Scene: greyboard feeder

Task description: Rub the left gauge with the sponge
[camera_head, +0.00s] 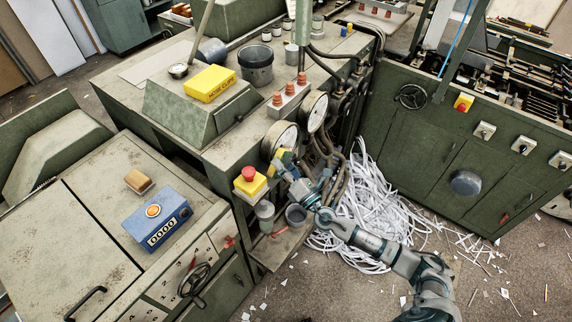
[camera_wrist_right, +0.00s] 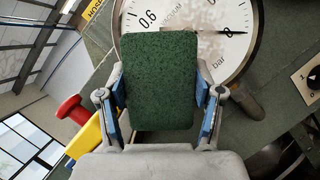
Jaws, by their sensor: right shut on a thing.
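My right gripper (camera_head: 284,160) is shut on the sponge, in front of the left gauge (camera_head: 279,138). In the right wrist view the sponge (camera_wrist_right: 160,82) shows its dark green face between the two blue-padded fingers. It covers the lower middle of the gauge's white dial (camera_wrist_right: 215,20), which has a brownish smudge, a black needle and the word "bar". I cannot tell whether the sponge touches the glass. The right gauge (camera_head: 316,111) stands up and to the right of the left one. My left gripper is not in view.
A red mushroom button on a yellow box (camera_head: 249,183) sits just left of the gripper; its red knob also shows in the wrist view (camera_wrist_right: 72,108). Hoses (camera_head: 330,165) hang to the right. Paper strips (camera_head: 365,205) heap on the floor. A blue counter (camera_head: 157,225) stands on the left cabinet.

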